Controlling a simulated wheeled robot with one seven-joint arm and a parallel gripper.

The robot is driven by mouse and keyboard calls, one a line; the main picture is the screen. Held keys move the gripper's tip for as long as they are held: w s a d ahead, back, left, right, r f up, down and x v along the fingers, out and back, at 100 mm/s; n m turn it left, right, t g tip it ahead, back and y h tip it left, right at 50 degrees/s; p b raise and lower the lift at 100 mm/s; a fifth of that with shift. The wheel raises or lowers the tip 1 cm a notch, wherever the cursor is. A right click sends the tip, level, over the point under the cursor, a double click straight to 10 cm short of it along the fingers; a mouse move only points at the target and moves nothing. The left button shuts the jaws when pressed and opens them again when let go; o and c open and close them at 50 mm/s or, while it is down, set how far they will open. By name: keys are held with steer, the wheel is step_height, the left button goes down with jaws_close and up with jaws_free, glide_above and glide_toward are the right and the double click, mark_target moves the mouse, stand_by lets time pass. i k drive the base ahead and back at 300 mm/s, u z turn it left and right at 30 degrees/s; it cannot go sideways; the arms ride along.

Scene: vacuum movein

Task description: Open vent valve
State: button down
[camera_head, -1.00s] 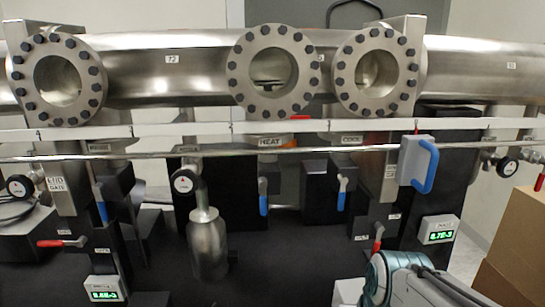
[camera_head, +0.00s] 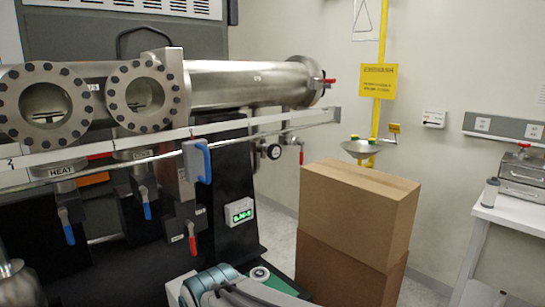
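The vacuum apparatus is a long steel tube (camera_head: 240,85) with round bolted window flanges. Several valve handles show on it, and I cannot read which one is marked as the vent. A red handle (camera_head: 327,81) is on the tube's right end. Another red handle (camera_head: 301,157) hangs beside a round gauge (camera_head: 274,152). A red handle (camera_head: 192,243) points down low on the black stand. Blue handles (camera_head: 147,209) hang under the flanges. Part of my arm shows at the bottom, but my gripper is out of view.
Two stacked cardboard boxes (camera_head: 360,205) stand right of the apparatus. Behind them are an eyewash basin (camera_head: 369,149) and a yellow sign (camera_head: 378,82). A white table (camera_head: 520,218) is at the far right. Some floor is clear between boxes and table.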

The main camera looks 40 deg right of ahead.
mark_target(300, 142)
steer(key=z, duration=1.1)
steer(key=i, duration=0.2)
steer(key=z, duration=0.2)
steer(key=k, duration=0.5)
steer(key=z, duration=0.55)
steer(key=i, duration=1.1)
steer(key=u, duration=0.85)
